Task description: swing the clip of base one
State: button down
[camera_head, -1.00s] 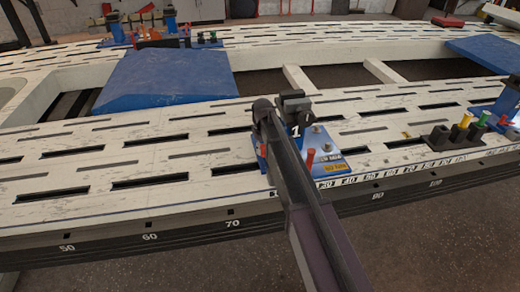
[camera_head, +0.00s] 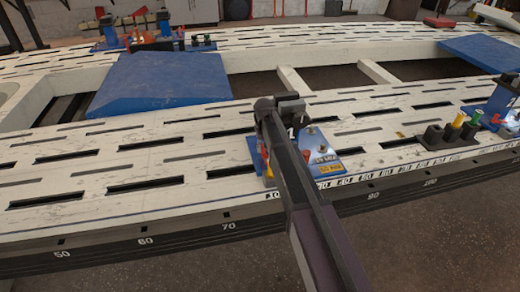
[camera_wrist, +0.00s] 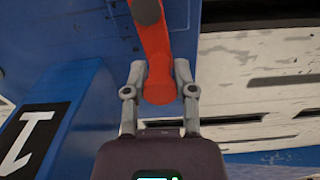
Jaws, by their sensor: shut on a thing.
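Base one (camera_head: 326,163) is a blue base with a black block marked 1, on the near white slotted beam; my arm partly hides it in the head view. In the wrist view its blue surface (camera_wrist: 85,35) fills the upper left, with the 1 plate (camera_wrist: 32,142) at lower left. The clip (camera_wrist: 153,38) is an orange-red lever with a dark round pivot at its top. My gripper (camera_wrist: 160,68) has its two grey fingers on either side of the lever's rounded end, shut on it. In the head view the fingertips and the clip's held end are hidden behind my arm.
Black holders with yellow and green pegs (camera_head: 458,121) stand to the right on the same beam, beside another blue base (camera_head: 503,97). A large blue wedge (camera_head: 160,82) lies behind. The beam left of base one is clear apart from slots.

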jog(key=shift+s+d+m, duration=0.15)
jog(key=shift+d+m, duration=0.05)
jog(key=shift+m, duration=0.2)
jog(key=c, duration=0.6)
grip_release()
jog(key=shift+c, duration=0.2)
jog(key=shift+o, duration=0.6)
jog(key=shift+a, duration=0.1)
jog(key=shift+r, duration=0.15)
